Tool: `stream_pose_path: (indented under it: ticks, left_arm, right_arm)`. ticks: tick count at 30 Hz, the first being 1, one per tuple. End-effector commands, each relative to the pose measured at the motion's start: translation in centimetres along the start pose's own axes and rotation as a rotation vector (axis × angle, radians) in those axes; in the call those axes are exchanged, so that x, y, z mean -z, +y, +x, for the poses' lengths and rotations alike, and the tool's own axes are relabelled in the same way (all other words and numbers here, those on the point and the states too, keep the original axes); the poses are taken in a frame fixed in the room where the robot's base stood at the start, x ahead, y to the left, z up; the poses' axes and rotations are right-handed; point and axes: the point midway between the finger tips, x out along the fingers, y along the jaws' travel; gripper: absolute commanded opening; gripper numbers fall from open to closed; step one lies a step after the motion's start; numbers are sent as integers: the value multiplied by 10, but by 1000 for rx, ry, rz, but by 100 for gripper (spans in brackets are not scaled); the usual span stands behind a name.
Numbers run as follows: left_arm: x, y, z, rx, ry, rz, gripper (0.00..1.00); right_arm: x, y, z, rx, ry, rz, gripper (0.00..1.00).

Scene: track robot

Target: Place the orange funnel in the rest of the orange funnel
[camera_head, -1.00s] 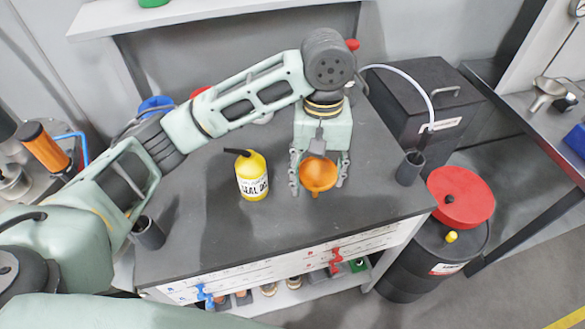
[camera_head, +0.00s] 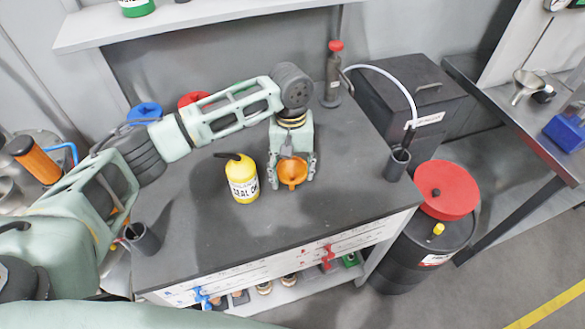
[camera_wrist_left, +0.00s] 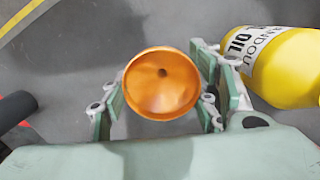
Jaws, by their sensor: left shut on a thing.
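The orange funnel (camera_head: 292,172) is between the fingers of my left gripper (camera_head: 291,180), which is shut on it. In the wrist view, the wide mouth of the funnel (camera_wrist_left: 162,83) faces the camera, with a finger on each side. It is over the grey workbench top; its spout is hidden. Two dark cups stand at the bench edges, the right cup (camera_head: 397,163) and the left cup (camera_head: 145,238). I cannot tell which, if either, is the funnel's rest. My right gripper is not in view.
A yellow oil bottle (camera_head: 242,180) stands close left of the gripper. A dark red-topped bottle (camera_head: 333,80) stands at the back. A black drum with a red lid (camera_head: 445,190) is beyond the bench's right end. The bench front (camera_head: 290,215) is clear.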

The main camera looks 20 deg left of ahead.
Motion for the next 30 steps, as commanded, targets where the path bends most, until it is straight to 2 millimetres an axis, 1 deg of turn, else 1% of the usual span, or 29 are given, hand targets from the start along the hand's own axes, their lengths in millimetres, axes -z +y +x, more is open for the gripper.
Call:
stream_pose_path:
  ticks: [2,6,7,13,18,24,26,29,30]
  left_arm:
    - [0,0,0,0,0,0,37]
    - [0,0,2,0,-1,0,37]
    - [0,0,2,-1,-1,1,57]
    - [0,0,2,0,0,0,75]
    - [0,0,2,0,0,0,75]
    - [0,0,0,-1,2,0,75]
    - [0,1,-6,-2,2,-1,75]
    - [1,1,-22,-3,4,0,75]
    - [1,1,-30,-4,4,1,75]
  right_arm:
    - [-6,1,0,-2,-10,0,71]
    - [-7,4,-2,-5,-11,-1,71]
    - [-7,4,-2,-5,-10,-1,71]
    - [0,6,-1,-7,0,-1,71]
    - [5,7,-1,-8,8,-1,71]
    - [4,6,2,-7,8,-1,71]
    - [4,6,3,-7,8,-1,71]
    - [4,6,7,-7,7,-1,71]
    - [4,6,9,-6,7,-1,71]
